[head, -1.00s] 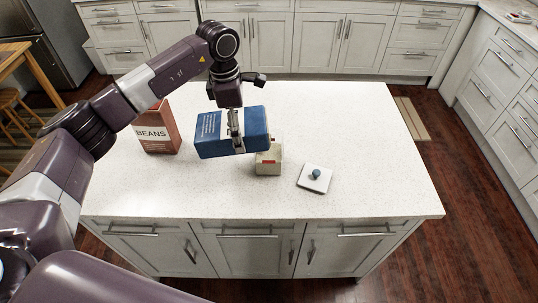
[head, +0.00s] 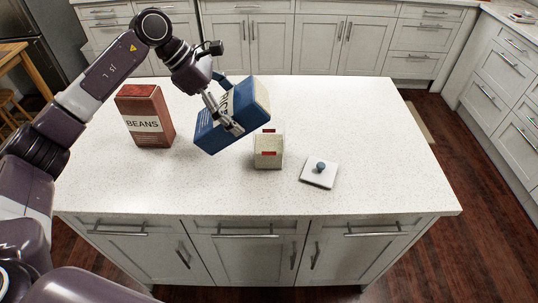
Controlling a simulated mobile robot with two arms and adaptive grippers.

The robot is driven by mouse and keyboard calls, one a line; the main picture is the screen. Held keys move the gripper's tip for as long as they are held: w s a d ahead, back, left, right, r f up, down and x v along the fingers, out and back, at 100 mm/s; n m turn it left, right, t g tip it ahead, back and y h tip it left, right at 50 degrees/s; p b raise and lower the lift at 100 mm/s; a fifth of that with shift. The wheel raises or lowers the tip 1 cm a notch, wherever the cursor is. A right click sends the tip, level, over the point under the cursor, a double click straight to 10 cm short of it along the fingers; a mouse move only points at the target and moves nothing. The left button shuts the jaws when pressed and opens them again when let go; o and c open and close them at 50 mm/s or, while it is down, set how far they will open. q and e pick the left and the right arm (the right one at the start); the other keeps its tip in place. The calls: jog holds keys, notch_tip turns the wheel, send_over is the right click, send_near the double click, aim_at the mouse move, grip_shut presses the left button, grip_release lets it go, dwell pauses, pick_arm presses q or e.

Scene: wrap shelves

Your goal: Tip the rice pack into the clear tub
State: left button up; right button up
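The blue rice pack (head: 207,134) is in the air above the white counter, tilted, with its right end higher than its left. My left gripper (head: 232,128) is shut on the pack, with a finger across its near face. The small tub (head: 268,152) stands on the counter just right of and below the pack. It looks pale beige with red marks at its front and back. I cannot tell how full it is. My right gripper is not in view.
A red-brown box marked BEANS (head: 147,118) stands upright on the counter, left of the pack. The white island counter (head: 380,130) is clear on the right side. Its front edge runs above cabinet doors with bar handles.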

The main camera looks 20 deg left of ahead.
pick_arm(q)
jog(key=s+a+r+t+h+b, duration=0.2)
jog(key=a+h+b, duration=0.3)
jog(key=b, duration=0.6)
jog(key=s+a+r+t+h+b, duration=0.1)
jog(key=s+a+r+h+b, duration=0.2)
jog(key=a+h+b, duration=0.2)
jog(key=a+b, duration=0.3)
jog(key=b, duration=0.3)
jog(key=shift+a+t, duration=0.15)
jog(key=shift+t, duration=0.25)
jog(key=shift+r, duration=0.1)
